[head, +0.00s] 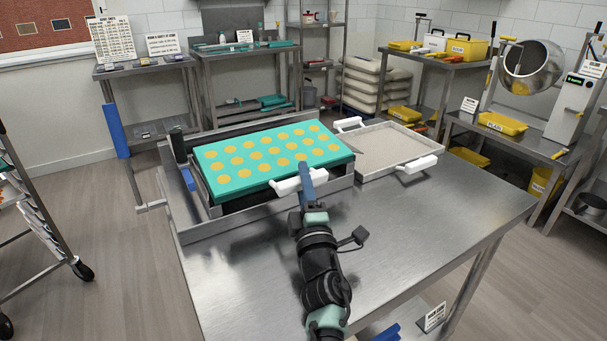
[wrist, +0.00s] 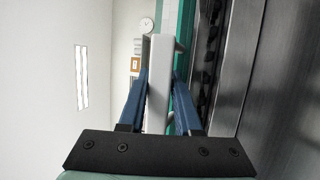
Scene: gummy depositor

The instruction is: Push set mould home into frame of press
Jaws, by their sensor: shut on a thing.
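The set mould (head: 262,160) is a teal slab with rows of round yellow-orange gummies. It lies in the steel frame of the press (head: 272,207) on the worktop, and its near right side looks raised above the frame wall. My gripper (head: 306,182) is at the mould's near side, with blue fingers shut on a white handle (head: 290,184). In the wrist view my gripper (wrist: 159,95) has one finger on each side of the white handle (wrist: 159,75), with the teal mould edge (wrist: 187,35) beside it. The mould's underside is hidden.
A shallow tray (head: 390,150) with white handles stands right of the press on the steel table (head: 400,225). The table's front right is clear. A wheeled rack (head: 30,215) stands at the left. Shelves and a mixing drum (head: 532,65) stand behind.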

